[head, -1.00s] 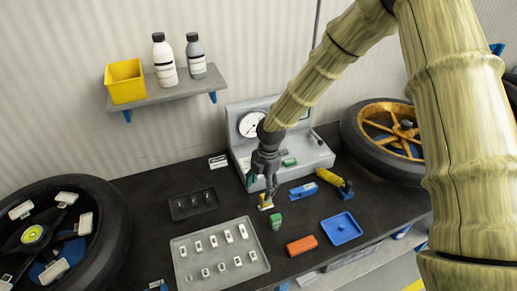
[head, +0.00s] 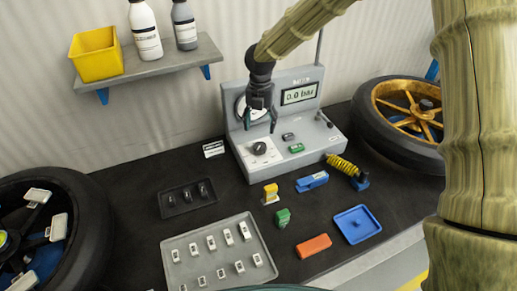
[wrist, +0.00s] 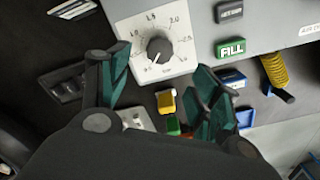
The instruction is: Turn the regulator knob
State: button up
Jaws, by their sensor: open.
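The regulator knob (head: 259,148) is a small dark round knob on a white dial plate at the left of the grey test unit (head: 240,165). In the wrist view the knob (wrist: 159,48) sits on its numbered scale (wrist: 185,62), beyond and between my fingers. My gripper (head: 260,126) is open and empty, above and behind the knob in the head view, in front of the round gauge (head: 240,107). In the wrist view my gripper (wrist: 160,85) shows two spread green-padded fingers, apart from the knob. The display (head: 299,94) reads 0.0 bar.
A green FILL button (head: 296,148) and a dark button (head: 288,136) lie right of the knob. Wheels stand at both sides.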

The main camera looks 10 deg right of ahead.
aim_at(260, 145)
jog(key=shift+s+f, duration=0.1)
jog(key=shift+f, duration=0.45)
notch_tip(260, 145, down, 10)
jog(key=p, duration=0.3)
jog(key=c, duration=1)
